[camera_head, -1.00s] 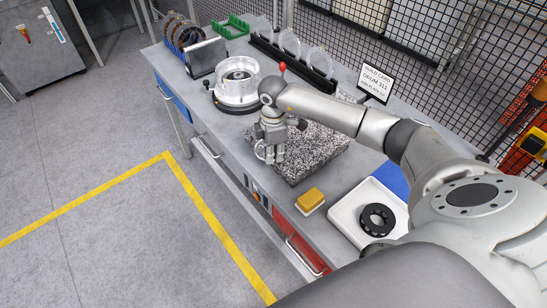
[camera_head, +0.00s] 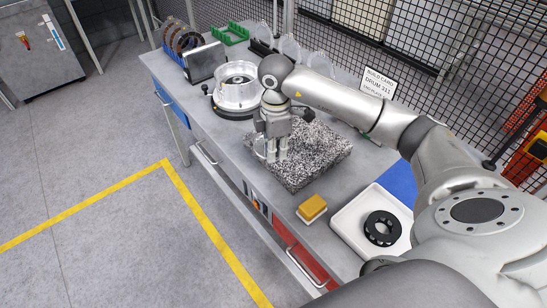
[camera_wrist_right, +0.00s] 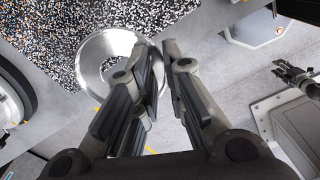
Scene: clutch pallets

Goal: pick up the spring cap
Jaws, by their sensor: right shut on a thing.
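A shiny silvery ring, seemingly the spring cap (camera_wrist_right: 93,56), shows in the right wrist view with a wide bore. My right gripper (camera_wrist_right: 160,70) is shut on the ring's wall, one finger inside the bore and one outside. In the head view, my right gripper (camera_head: 277,160) points down at the left edge of the speckled stone block (camera_head: 318,160). The ring (camera_head: 261,149) is a thin bright curve there, mostly hidden by the fingers. Whether it touches the block is unclear. A small dark jointed part, perhaps my left gripper (camera_wrist_right: 293,77), shows at the wrist view's right; its jaws are unclear.
A silvery drum (camera_head: 236,88) stands behind the block. A yellow block (camera_head: 312,207) and a white tray (camera_head: 352,238) with a black toothed ring (camera_head: 382,229) are in front. A build card (camera_head: 377,83) stands behind. The floor left of the bench is clear.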

